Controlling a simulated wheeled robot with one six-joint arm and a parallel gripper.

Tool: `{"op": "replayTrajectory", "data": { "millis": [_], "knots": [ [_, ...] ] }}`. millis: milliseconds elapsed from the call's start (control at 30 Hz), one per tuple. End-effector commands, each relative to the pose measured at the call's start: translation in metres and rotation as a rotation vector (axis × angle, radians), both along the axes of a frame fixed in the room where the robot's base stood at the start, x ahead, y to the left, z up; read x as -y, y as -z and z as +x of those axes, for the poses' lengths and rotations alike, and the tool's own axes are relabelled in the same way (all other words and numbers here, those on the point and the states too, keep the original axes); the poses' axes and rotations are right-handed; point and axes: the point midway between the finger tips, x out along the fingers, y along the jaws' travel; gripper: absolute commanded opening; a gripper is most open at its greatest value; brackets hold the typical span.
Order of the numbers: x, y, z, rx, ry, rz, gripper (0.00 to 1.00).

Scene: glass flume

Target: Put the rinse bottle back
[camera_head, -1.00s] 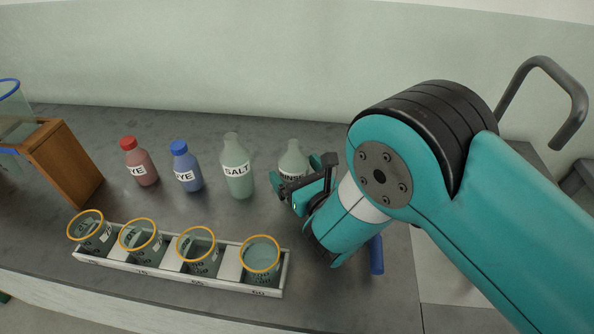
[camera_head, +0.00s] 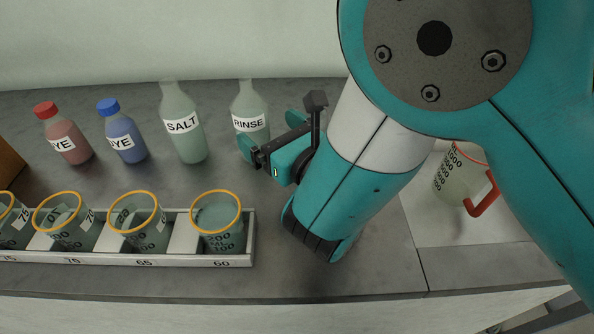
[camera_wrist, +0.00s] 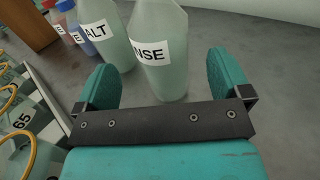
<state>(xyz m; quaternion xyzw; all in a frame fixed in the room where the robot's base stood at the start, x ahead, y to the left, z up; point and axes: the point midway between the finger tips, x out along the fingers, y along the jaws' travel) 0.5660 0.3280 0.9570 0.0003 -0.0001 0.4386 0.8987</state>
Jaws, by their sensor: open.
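The rinse bottle (camera_head: 249,112) is pale green and translucent with a white label. It stands upright on the grey bench, right of the salt bottle (camera_head: 183,128). In the wrist view the rinse bottle (camera_wrist: 160,55) stands just beyond and between the tips of my open gripper (camera_wrist: 165,85). The fingers appear apart from it, though the near side of its base is close to the palm. In the head view my gripper (camera_head: 268,137) is at the bottle's near right side, and part of the bottle's lower body is hidden behind it.
A red-capped dye bottle (camera_head: 66,138) and a blue-capped dye bottle (camera_head: 124,136) stand to the left. A white rack (camera_head: 180,258) with several orange-rimmed beakers lies along the front edge. A red-handled jug (camera_head: 460,174) stands at right. The wall is behind the bottles.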

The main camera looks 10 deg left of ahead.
Motion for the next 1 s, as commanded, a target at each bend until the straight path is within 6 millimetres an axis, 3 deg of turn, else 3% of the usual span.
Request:
{"op": "replayTrajectory", "data": {
  "millis": [33,500,1000],
  "knots": [
    [0.004,0.009,-0.003,0.001,-0.001,0.002,0.96],
    [0.045,0.004,-0.035,0.001,-0.001,0.003,0.96],
    [0.051,0.000,-0.040,0.000,-0.001,-0.001,0.96]
  ]
}}
